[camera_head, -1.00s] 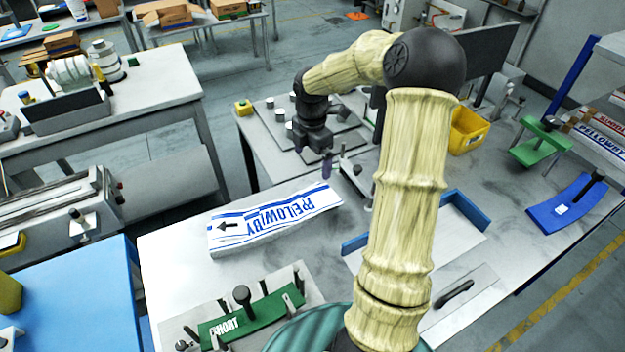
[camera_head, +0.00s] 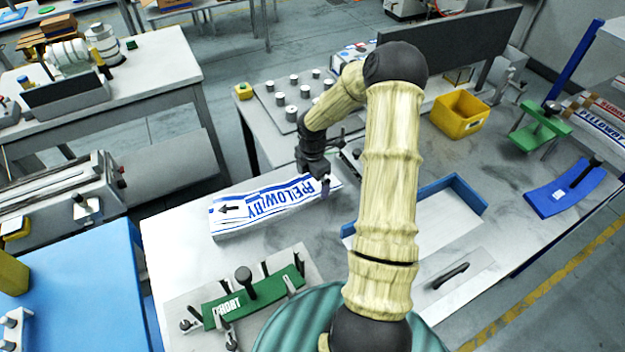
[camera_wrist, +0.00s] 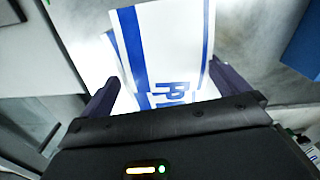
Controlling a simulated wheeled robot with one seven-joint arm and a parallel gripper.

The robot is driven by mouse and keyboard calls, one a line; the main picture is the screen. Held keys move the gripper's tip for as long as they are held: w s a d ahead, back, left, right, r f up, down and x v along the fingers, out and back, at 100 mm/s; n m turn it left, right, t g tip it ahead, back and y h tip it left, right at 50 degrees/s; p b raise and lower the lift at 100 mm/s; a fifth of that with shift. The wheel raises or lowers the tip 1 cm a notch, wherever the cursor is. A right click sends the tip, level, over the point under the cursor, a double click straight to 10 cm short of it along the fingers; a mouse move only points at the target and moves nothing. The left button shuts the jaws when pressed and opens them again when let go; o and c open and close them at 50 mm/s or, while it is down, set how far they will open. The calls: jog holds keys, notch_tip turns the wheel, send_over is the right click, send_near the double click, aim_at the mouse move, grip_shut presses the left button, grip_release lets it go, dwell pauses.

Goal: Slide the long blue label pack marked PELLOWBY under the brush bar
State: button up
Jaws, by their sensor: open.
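The long label pack (camera_head: 262,208), white with blue stripes and blue PELLOWBY lettering, lies on the table left of my arm, its printed arrow pointing left. My gripper (camera_head: 318,188) is low at the pack's right end. In the wrist view the pack (camera_wrist: 168,45) runs up between the two spread fingers of my gripper (camera_wrist: 165,88), which appear on either side of it. I cannot tell whether either finger touches it. My gripper hides part of the right end in the head view. I cannot pick out the brush bar for sure.
A green block with clamps (camera_head: 255,298) stands in front of the pack. A blue-edged tray (camera_head: 467,193) and yellow bin (camera_head: 460,115) are right of my arm. A blue curved piece (camera_head: 565,188) lies farther right. Similar packs (camera_head: 597,125) sit on the right shelf.

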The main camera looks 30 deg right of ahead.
jog(key=shift+f, duration=0.6)
jog(key=shift+w+r, duration=0.1)
jog(key=c, duration=1.3)
jog(key=shift+d+p, duration=0.65)
jog(key=shift+d, duration=0.4)
jog(key=shift+c, duration=0.2)
jog(key=o, duration=1.3)
jog(key=shift+o, duration=0.2)
